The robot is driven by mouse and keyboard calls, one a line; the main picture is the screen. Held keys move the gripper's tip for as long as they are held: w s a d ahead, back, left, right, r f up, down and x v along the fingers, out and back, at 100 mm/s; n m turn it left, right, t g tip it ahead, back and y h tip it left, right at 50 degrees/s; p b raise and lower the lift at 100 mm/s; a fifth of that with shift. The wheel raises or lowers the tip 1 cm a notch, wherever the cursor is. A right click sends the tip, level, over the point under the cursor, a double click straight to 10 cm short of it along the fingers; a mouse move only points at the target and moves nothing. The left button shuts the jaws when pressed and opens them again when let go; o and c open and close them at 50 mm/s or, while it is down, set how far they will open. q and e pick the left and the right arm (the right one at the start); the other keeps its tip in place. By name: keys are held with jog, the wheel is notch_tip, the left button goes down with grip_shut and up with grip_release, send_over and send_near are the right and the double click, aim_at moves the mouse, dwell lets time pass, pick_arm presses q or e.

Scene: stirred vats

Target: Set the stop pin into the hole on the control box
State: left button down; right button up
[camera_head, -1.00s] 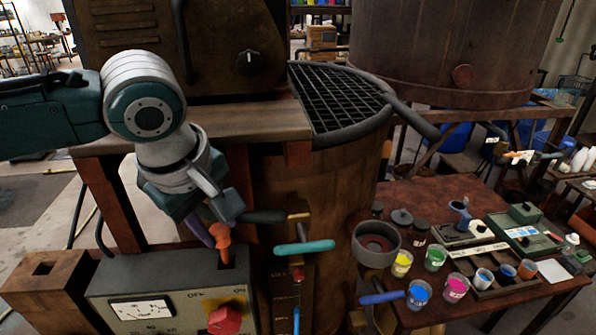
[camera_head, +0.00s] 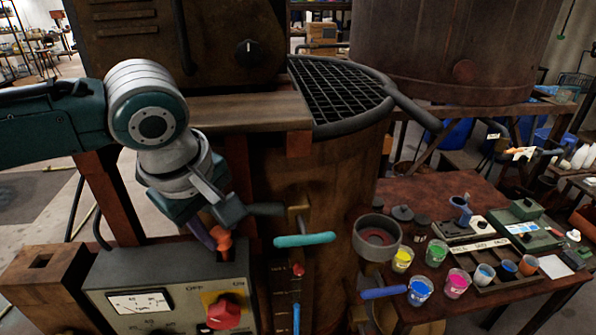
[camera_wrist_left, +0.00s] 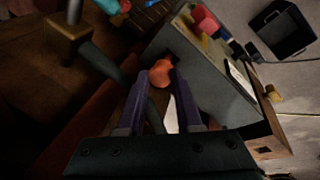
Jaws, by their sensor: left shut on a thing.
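The orange stop pin (camera_head: 223,241) shows at the fingertips of my left gripper (camera_head: 208,234), over the top rear right of the grey control box (camera_head: 150,262). In the left wrist view the pin's rounded orange head (camera_wrist_left: 160,74) sits between the two purple fingers of the gripper (camera_wrist_left: 160,82), which are shut on it. The control box (camera_wrist_left: 212,78) lies right beside it there. The pin's lower end and the hole are hidden or too dark, so I cannot tell whether the pin is in the hole. My right gripper is not in view.
The box front carries a red switch (camera_head: 224,312) and a dial (camera_head: 140,301). A teal handle (camera_head: 305,240) and a blue handle (camera_head: 383,292) stick out to the right. A table (camera_head: 420,195) with paint cups stands at the right. The wooden vat is close behind.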

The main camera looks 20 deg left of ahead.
pick_arm(q)
jog(key=shift+f+b, duration=0.6)
jog(key=shift+f, duration=0.55)
jog(key=c, duration=0.5)
grip_release()
jog(key=b+v, duration=0.1)
jog(key=v, duration=0.9)
jog(key=shift+d, duration=0.1)
